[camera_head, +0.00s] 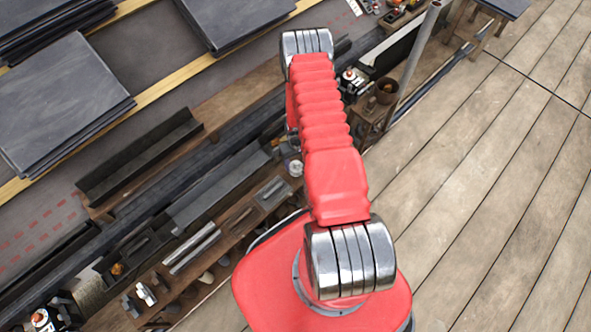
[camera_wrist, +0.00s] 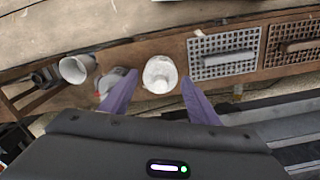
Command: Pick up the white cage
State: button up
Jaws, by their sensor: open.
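A whitish-grey grid-patterned cage (camera_wrist: 225,53) with a bar handle lies on the brown wooden shelf in the wrist view, right of my gripper. In the head view it seems to be the small grey piece (camera_head: 272,193) on the wooden plank beside my arm. My gripper (camera_wrist: 158,82) has two purple fingers spread apart in the wrist view. A round white cup-like object (camera_wrist: 160,74) shows in the gap between them, and I cannot tell whether they touch it. My gripper is hidden in the head view.
A brown grid piece (camera_wrist: 292,43) sits right of the cage. Left of my gripper are a white cup (camera_wrist: 77,69) and a grey-and-red can (camera_wrist: 112,82). Dark ribbed rails (camera_wrist: 285,125) run in front of the shelf. Slate stacks (camera_head: 60,100) lie left; wooden floor (camera_head: 490,190) is open right.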

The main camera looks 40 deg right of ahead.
aim_at(296, 167)
jog(key=shift+w+f, duration=0.1)
jog(key=shift+f, duration=2.45)
jog(key=shift+c, duration=0.2)
jog(key=c, duration=0.7)
jog(key=shift+r, duration=0.2)
jog(key=shift+c, duration=0.2)
jog(key=shift+r, duration=4.85)
jog(key=shift+r, duration=0.1)
